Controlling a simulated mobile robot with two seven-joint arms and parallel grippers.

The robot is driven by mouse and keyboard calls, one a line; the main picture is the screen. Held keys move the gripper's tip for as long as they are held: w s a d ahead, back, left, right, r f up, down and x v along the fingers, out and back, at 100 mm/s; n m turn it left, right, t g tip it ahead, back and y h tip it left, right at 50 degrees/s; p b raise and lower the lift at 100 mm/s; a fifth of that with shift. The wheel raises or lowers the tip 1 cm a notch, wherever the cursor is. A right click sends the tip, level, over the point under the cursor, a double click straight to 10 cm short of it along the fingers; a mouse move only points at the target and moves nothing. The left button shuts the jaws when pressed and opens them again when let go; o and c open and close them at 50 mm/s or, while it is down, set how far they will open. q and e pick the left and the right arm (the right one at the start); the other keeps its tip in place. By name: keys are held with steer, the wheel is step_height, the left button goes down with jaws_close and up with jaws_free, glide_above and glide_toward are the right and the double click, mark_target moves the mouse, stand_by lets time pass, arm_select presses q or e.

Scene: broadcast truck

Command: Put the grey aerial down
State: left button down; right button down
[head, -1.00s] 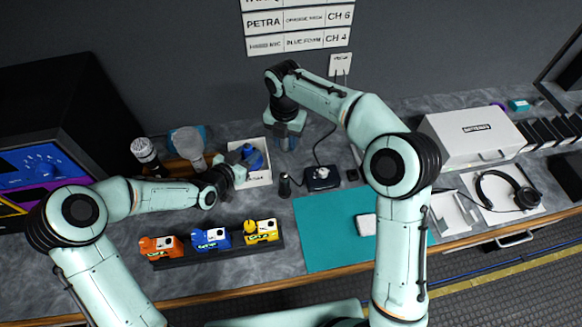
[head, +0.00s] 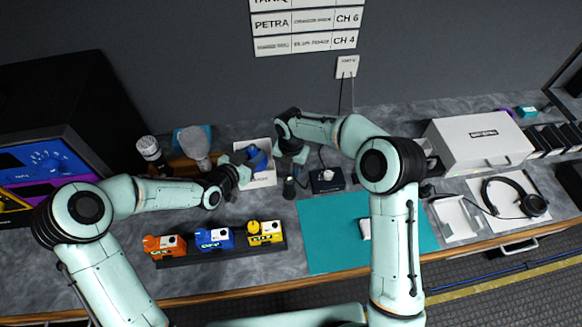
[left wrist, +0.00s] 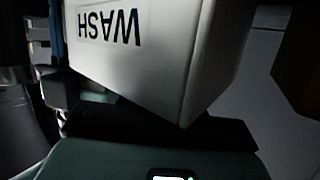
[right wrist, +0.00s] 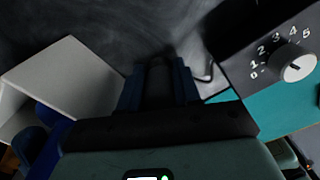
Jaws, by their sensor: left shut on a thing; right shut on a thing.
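My right gripper (head: 297,158) is over the back of the counter, right of the white box marked WASH (head: 265,180). In the right wrist view, its blue-edged fingers (right wrist: 158,88) are shut on a dark grey thing (right wrist: 158,76), apparently the grey aerial. Little of it shows, and its lower end is hard to make out. My left gripper (head: 242,168) is at the left side of the white box and is shut on it. The box (left wrist: 150,50) fills much of the left wrist view and hides part of the fingers. Blue cloth-like stuff (head: 257,157) lies in the box.
A black knob unit (head: 326,181) and a dark upright cylinder (head: 289,188) stand close to my right gripper. A teal mat (head: 330,240) lies in front, mostly clear. Orange, blue and yellow packs sit in a rack (head: 220,248). A white case (head: 480,142) is at right.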

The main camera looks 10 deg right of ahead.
steer(key=shift+f, duration=0.4)
steer(key=c, duration=0.8)
jaws_free()
steer(key=shift+r, duration=0.1)
step_height(320, 180, up, 13)
steer(key=shift+f, duration=0.15)
